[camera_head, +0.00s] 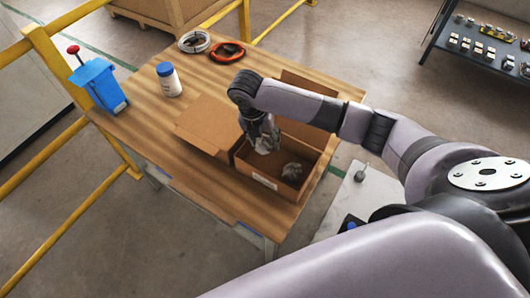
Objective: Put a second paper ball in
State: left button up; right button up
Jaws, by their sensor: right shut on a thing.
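An open cardboard box (256,179) with its flaps spread stands on the wooden table (150,129). One crumpled grey paper ball (292,171) lies inside, in the right part of the box. My right gripper (264,148) points down over the left part of the box and is shut on a second pale paper ball (263,150). I cannot tell how far this ball is above the box floor, because the gripper and the box wall hide part of it. My left gripper is not in view.
A white bottle with a blue lid (169,80), a blue holder (101,85), a white cable coil (194,41) and an orange one (227,52) stand on the table's far part. Yellow rails (60,73) run along its left. A shelf (480,50) with small parts is at the far right.

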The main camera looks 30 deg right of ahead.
aim_at(257, 141)
notch_tip(257, 141, down, 8)
jog(key=shift+r, duration=0.15)
dwell(0.4)
jog(key=o, duration=0.5)
jog(key=r, duration=0.4)
jog(key=a+r, duration=0.1)
jog(key=r, duration=0.3)
jog(key=a+r, duration=0.1)
jog(key=r, duration=0.3)
jog(key=shift+w+a, duration=0.15)
jog(key=shift+a, duration=0.05)
jog(key=shift+f, duration=0.1)
